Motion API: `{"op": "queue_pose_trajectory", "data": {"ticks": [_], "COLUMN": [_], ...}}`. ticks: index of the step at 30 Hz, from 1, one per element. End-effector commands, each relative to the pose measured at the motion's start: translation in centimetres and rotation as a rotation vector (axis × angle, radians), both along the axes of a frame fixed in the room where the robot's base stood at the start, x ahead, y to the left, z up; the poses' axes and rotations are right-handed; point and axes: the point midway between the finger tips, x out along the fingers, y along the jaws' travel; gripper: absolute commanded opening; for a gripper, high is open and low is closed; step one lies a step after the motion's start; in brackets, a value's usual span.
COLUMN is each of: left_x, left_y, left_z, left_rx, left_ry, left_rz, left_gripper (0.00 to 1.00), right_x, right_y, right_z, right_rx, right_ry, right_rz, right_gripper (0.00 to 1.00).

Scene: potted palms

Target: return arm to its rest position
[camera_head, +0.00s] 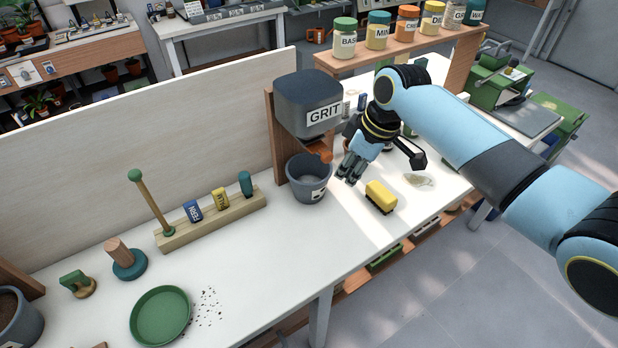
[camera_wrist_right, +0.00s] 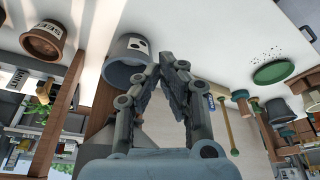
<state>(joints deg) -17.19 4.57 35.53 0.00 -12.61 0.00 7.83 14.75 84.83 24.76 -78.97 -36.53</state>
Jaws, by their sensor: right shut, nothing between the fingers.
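My right arm (camera_head: 470,130) reaches in from the right, blue with dark joints, over the white bench. My right gripper (camera_head: 350,172) hangs just right of the grey pot (camera_head: 302,190) below the GRIT dispenser (camera_head: 308,100). Its fingers are shut with nothing between them. In the right wrist view the two fingers of the right gripper (camera_wrist_right: 168,62) come together at the tips, in front of part of the pot (camera_wrist_right: 132,46). I cannot tell whether the gripper touches the pot. My left gripper is not in view.
A yellow brush (camera_head: 381,195) lies right of the gripper. A shelf (camera_head: 425,44) with several labelled jars stands behind the arm. A wooden rack (camera_head: 212,217) and a green saucer (camera_head: 160,316) with dark crumbs beside it are on the left. The bench front is mostly clear.

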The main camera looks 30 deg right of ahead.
Motion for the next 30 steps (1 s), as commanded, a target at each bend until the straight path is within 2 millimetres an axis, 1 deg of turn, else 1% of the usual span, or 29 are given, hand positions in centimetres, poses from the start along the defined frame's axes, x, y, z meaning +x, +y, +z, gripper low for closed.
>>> {"op": "queue_pose_trajectory", "data": {"ticks": [13, 16, 17, 19, 20, 21, 22, 24, 27, 30], "left_x": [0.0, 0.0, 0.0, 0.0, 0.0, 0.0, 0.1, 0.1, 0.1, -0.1], "left_y": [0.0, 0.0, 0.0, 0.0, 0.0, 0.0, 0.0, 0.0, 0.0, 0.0], "left_z": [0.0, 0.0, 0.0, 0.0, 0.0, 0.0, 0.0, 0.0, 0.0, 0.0], "left_rx": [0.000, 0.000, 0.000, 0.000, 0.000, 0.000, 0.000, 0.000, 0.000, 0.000], "left_ry": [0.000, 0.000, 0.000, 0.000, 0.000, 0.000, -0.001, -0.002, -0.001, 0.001], "left_rz": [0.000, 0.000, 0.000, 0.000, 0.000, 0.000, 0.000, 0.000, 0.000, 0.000], "left_gripper": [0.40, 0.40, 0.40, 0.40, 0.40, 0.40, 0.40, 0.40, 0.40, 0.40], "right_x": [0.0, -0.7, -1.2, -3.1, -4.3, -6.0, -7.3, -10.1, -13.2, -15.7], "right_y": [0.0, 0.2, 0.4, 1.1, 1.5, 2.0, 2.3, 3.0, 3.5, 3.8], "right_z": [-0.1, -0.1, -0.1, 0.0, 0.2, 0.5, 0.9, 1.8, 3.4, 5.0], "right_rx": [0.000, -0.003, -0.006, -0.017, -0.024, -0.034, -0.041, -0.054, -0.068, -0.077], "right_ry": [0.000, 0.002, 0.005, 0.008, 0.008, 0.010, 0.009, 0.008, -0.001, -0.009], "right_rz": [0.000, -0.007, -0.013, -0.039, -0.055, -0.083, -0.107, -0.165, -0.239, -0.306], "right_gripper": [0.00, 0.00, 0.00, 0.00, 0.00, 0.00, 0.00, 0.00, 0.00, 0.00]}}
